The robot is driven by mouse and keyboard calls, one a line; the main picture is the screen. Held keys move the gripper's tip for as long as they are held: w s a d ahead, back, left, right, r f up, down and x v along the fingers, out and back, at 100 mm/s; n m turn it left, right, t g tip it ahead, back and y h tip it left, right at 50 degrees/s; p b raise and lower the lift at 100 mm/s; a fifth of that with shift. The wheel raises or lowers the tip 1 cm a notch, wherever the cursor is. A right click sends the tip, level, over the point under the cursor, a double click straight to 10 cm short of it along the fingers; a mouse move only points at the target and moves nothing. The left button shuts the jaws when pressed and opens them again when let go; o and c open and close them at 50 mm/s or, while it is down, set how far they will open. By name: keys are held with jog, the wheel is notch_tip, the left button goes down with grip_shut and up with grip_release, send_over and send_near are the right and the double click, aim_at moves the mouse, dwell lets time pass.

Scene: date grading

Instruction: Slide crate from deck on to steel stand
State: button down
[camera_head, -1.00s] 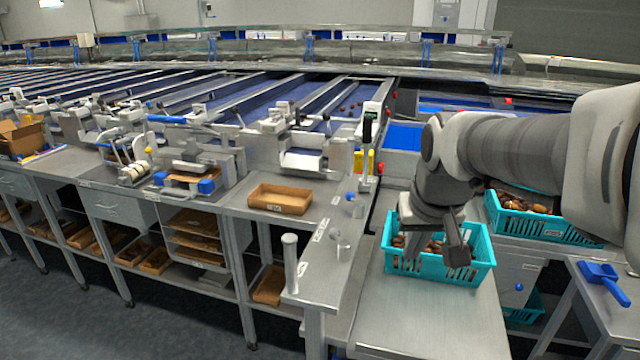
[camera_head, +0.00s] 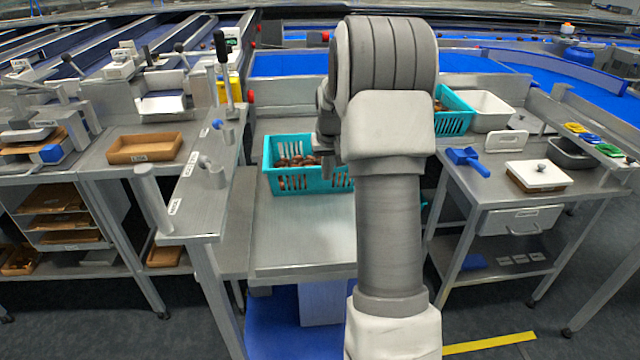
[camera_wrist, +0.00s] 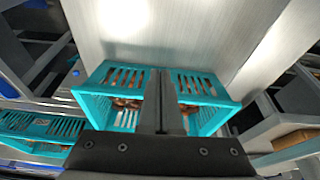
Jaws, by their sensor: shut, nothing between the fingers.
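A turquoise slatted crate (camera_head: 283,182) holding brown dates stands upright on a flat steel top (camera_head: 300,232) in the head view, towards its far part. My arm covers the crate's right end. I cannot tell where the deck ends and the stand begins under it. In the wrist view the same crate (camera_wrist: 100,83) lies straight ahead, with bare steel (camera_wrist: 190,35) beyond it. My gripper (camera_wrist: 162,74) is shut and empty, its fingers over the middle of the crate. Whether they touch it I cannot tell.
A second turquoise crate (camera_head: 455,122) stands behind my arm, beside a white bin (camera_head: 490,110). A right-hand table holds a blue scoop (camera_head: 467,160) and a white-lidded box (camera_head: 538,175). A left bench holds a cardboard tray (camera_head: 145,148). The steel top's near part is clear.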

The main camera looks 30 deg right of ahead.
jog(key=b+x, duration=0.2)
jog(key=x, duration=0.7)
jog(key=shift+f, duration=0.4)
jog(key=w, duration=0.1)
jog(key=w+d, duration=0.1)
jog(key=shift+w, duration=0.25)
jog(key=shift+w+d, duration=0.3)
jog(key=shift+w, duration=0.35)
